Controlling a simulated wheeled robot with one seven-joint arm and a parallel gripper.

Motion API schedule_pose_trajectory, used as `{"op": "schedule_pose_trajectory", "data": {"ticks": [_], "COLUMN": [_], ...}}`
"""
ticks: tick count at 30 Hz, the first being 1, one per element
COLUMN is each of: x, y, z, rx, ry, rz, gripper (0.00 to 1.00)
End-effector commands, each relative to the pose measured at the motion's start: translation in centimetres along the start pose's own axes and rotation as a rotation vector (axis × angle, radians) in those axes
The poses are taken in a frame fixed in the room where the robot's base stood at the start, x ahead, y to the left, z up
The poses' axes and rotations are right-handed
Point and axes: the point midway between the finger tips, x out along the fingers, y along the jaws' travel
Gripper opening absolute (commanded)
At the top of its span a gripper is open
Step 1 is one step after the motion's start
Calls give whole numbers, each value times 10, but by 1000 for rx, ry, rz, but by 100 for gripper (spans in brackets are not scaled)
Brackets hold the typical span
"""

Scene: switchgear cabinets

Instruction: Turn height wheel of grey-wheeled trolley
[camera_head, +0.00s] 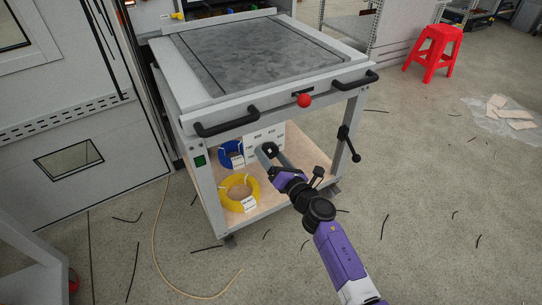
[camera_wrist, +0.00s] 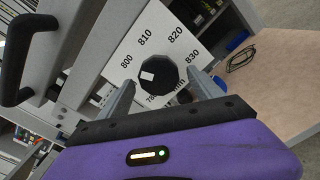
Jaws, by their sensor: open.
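The trolley (camera_head: 262,97) has a grey top and a wooden lower shelf. Its height wheel (camera_wrist: 157,82) is a dark many-sided knob with a small white mark, set on a white dial plate (camera_wrist: 143,35) numbered 800, 810, 820 and 830 around it. My gripper (camera_head: 271,153) reaches under the front edge of the trolley's top. In the wrist view its two grey fingers are spread, one on each side of the wheel. I cannot tell whether they touch it. In the head view the gripper partly hides the wheel and the plate.
Black handles (camera_head: 228,122) and a red ball knob (camera_head: 304,101) stick out from the trolley's front. A black lever (camera_head: 347,143) is on its right leg. Yellow (camera_head: 239,190) and blue coils lie on the shelf. A red stool (camera_head: 433,54) stands at the back right.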

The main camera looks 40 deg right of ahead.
Motion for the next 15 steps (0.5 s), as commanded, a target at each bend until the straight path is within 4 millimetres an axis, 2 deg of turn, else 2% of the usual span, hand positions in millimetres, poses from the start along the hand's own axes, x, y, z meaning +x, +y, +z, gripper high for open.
{"op": "schedule_pose_trajectory", "data": {"ticks": [9,15], "x": [-49,-69], "y": [0,0], "z": [-1,-1], "rx": [0,0], "ry": [2,2], "rz": [-1,0], "gripper": [75,75]}}
